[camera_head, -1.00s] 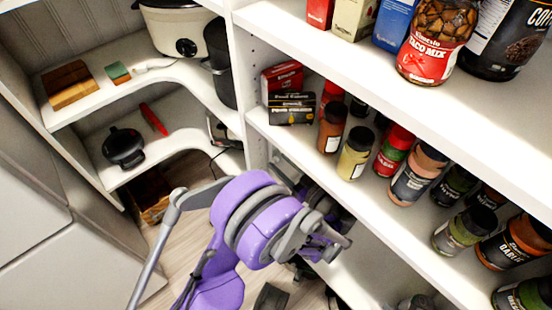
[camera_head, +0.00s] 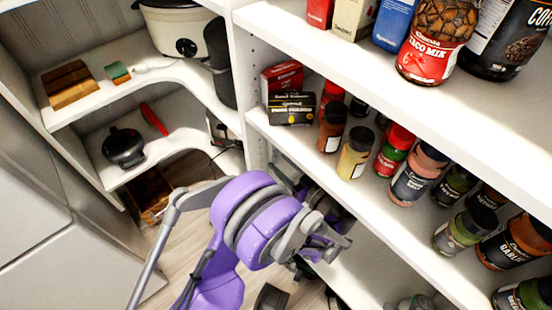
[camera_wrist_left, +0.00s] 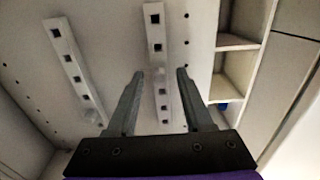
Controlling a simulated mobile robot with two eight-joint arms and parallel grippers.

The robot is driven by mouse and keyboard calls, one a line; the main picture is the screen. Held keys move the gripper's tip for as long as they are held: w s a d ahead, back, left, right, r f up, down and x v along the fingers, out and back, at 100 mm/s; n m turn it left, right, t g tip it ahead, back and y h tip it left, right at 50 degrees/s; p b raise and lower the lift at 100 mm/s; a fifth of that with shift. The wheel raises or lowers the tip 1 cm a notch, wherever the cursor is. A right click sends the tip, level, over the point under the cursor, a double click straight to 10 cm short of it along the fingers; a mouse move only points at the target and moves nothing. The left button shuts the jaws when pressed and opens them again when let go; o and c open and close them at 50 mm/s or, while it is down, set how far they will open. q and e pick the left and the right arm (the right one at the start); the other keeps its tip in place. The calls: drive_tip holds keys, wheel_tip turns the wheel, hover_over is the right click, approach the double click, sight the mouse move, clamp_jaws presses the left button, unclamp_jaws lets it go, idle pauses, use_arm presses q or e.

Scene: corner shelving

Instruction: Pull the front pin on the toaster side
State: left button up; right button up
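My left gripper (camera_head: 328,242) is low at the centre of the head view, beside the right shelf unit; its fingertips are hard to make out there. In the left wrist view my left gripper (camera_wrist_left: 160,73) is open, with its two grey fingers apart. A white strip with square holes (camera_wrist_left: 156,30) runs up between the fingers. A pale shape on it between the fingers may be a pin, but I cannot tell. A second holed strip (camera_wrist_left: 68,52) stands to the left, with a pale rounded knob (camera_wrist_left: 91,112) at its lower end. I cannot make out a toaster. My right gripper is not in view.
Spice jars (camera_head: 355,153) fill the right middle shelf (camera_head: 290,135). A taco mix jar (camera_head: 437,40) stands above. A slow cooker (camera_head: 180,35) and a black round appliance (camera_head: 123,148) stand on the left shelves. Wood floor (camera_head: 185,258) shows below. Small cubbies (camera_wrist_left: 238,65) show in the wrist view.

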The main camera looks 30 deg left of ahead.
use_arm(q)
clamp_jaws()
idle(1.2)
drive_tip(key=shift+d, duration=0.15)
drive_tip(key=shift+v, duration=2.85)
drive_tip(key=shift+s, duration=0.1)
